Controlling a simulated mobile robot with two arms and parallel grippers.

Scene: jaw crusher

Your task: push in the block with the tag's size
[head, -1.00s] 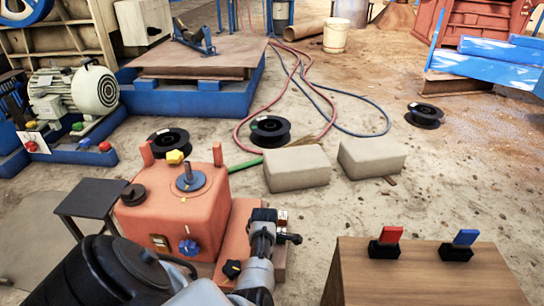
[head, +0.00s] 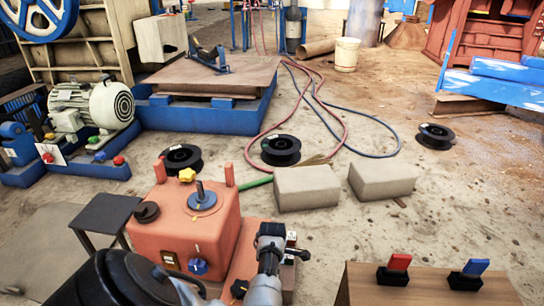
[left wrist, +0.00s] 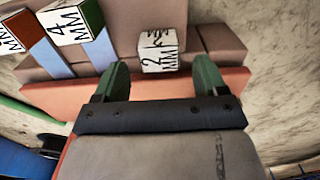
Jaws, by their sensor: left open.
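A small white block marked "2 MM" (left wrist: 158,52) shows in the left wrist view, in front of my left gripper (left wrist: 160,64). The gripper's green fingers are open, one on each side of the block in the picture; I cannot tell whether they touch it. To the left, a block marked "4 MM" (left wrist: 70,24) has a green side and a blue-grey strip below it. Another "MM" block (left wrist: 14,34) with a brown side is partly cut off. In the head view my left gripper (head: 271,234) points down beside the orange machine (head: 185,228); its fingers are hidden there. My right gripper is not in view.
Two grey blocks (head: 307,188) (head: 382,180) lie beyond the machine. A wooden box (head: 430,288) with a red and a blue lever stands at the front right. A dark stool (head: 105,212) is left of the machine. Black spools and hoses lie on the floor.

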